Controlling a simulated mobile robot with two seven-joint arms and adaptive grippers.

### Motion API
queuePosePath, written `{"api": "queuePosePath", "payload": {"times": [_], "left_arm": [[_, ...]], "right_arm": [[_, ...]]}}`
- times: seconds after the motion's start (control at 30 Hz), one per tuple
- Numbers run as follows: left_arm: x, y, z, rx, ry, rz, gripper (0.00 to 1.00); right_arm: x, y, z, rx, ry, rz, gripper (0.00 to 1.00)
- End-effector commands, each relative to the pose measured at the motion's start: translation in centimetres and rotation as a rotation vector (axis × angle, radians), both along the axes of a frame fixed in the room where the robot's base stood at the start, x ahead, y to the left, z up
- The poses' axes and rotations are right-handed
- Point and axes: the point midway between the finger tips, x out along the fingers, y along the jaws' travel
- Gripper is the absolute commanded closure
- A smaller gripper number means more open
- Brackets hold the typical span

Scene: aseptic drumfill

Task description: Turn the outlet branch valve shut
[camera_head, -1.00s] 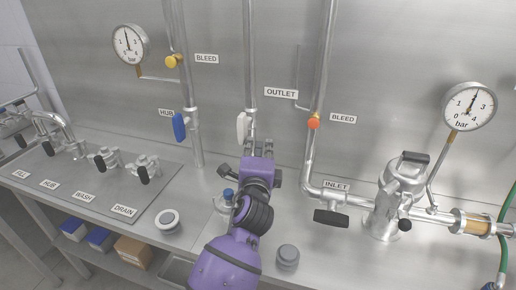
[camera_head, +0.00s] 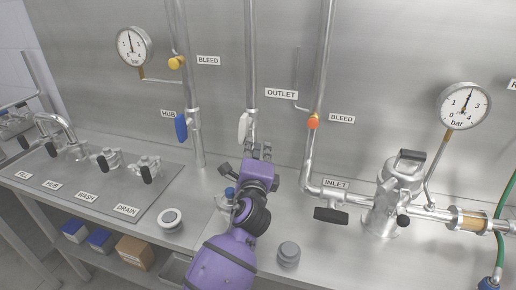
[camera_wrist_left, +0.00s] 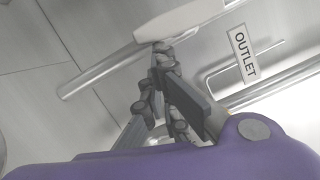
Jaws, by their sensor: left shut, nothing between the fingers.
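The outlet branch valve has a white lever handle (camera_head: 243,127) on the upright outlet pipe (camera_head: 251,60). My left gripper (camera_head: 261,150) is shut and empty, just below and slightly right of the lever. In the left wrist view the white lever (camera_wrist_left: 180,20) lies just beyond the fingertips (camera_wrist_left: 160,58); I cannot tell whether they touch. The gripper hides part of the valve's lower pipe in the head view. My right gripper is not in view.
A blue-handled HUB valve (camera_head: 181,127) stands left of the outlet pipe. An orange BLEED knob (camera_head: 313,122) and the black INLET handle (camera_head: 331,215) are to the right. A clear vessel with a blue cap (camera_head: 229,191) stands beside my arm. A grey cap (camera_head: 289,253) sits on the bench.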

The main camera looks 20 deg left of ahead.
Motion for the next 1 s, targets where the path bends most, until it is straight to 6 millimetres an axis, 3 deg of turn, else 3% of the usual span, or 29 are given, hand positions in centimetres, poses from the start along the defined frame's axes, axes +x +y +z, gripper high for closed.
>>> {"api": "queuePosePath", "payload": {"times": [0.33,1.0], "left_arm": [[0.0,0.7,-0.6,0.132,-0.004,0.0,1.0],[0.1,1.3,-1.1,0.125,-0.002,0.002,1.0]], "right_arm": [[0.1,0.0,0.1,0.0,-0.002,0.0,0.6],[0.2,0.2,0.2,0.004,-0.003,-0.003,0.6]]}}
